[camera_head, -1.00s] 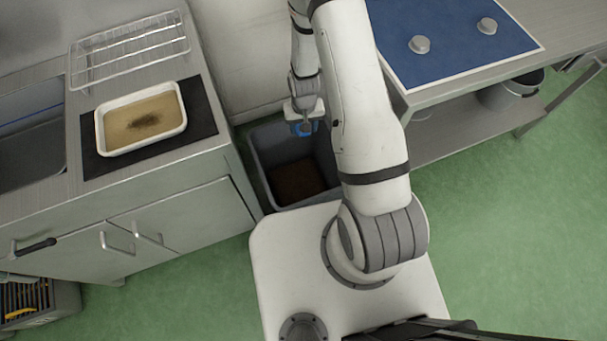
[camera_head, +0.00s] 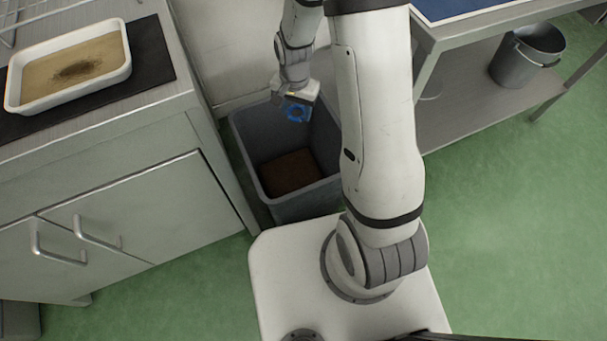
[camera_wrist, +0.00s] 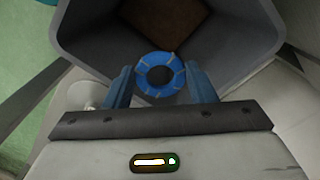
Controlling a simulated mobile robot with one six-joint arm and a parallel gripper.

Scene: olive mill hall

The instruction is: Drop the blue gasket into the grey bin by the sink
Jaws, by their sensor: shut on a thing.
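The blue gasket (camera_head: 297,113) is a ring with a dark centre, and it also shows in the wrist view (camera_wrist: 160,75). My gripper (camera_head: 290,103) is shut on it, with one blue finger on either side in the wrist view (camera_wrist: 160,84). The grey bin (camera_head: 310,205) stands on the floor between the sink cabinet and the workbench. The gripper and gasket appear over the bin's opening in both views. Brown matter lies at the bottom of the bin. The gasket's height above the rim is hard to judge.
The sink cabinet (camera_head: 140,215) stands left of the bin, with a white tray (camera_head: 125,72) of murky liquid on a dark mat on top. A workbench (camera_head: 455,38) stands at right, with a grey bucket (camera_head: 520,62) on its lower shelf. Green floor is open at right.

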